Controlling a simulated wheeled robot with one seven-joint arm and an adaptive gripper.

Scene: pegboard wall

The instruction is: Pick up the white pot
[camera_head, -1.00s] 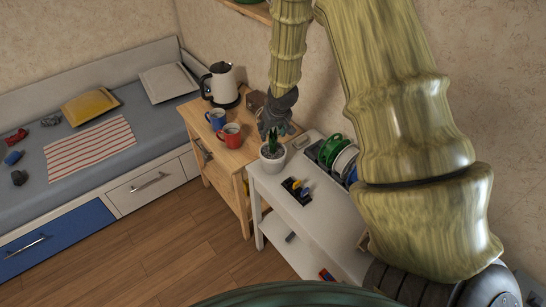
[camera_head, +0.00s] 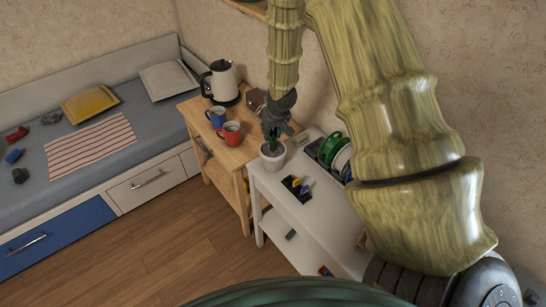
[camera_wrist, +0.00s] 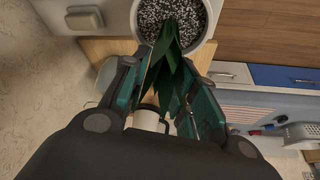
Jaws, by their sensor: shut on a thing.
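The white pot (camera_head: 272,160) holds a green plant (camera_head: 271,144) and sits at the far left corner of the white table, upright. My gripper (camera_head: 273,133) is right above the pot, at the plant. In the wrist view the pot's rim (camera_wrist: 211,32) and speckled soil show at the top. The dark green leaves (camera_wrist: 170,60) rise between the two teal fingers of my gripper (camera_wrist: 170,78), which is shut on the plant. The fingers are not on the pot's rim. I cannot tell whether the pot touches the table.
The white table (camera_head: 315,215) carries a black tray with small coloured items (camera_head: 297,188) and a rack of green and white plates (camera_head: 334,150). A wooden table (camera_head: 195,112) beside it holds a kettle (camera_head: 221,82), a red mug (camera_head: 230,133) and a blue mug (camera_head: 216,117).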

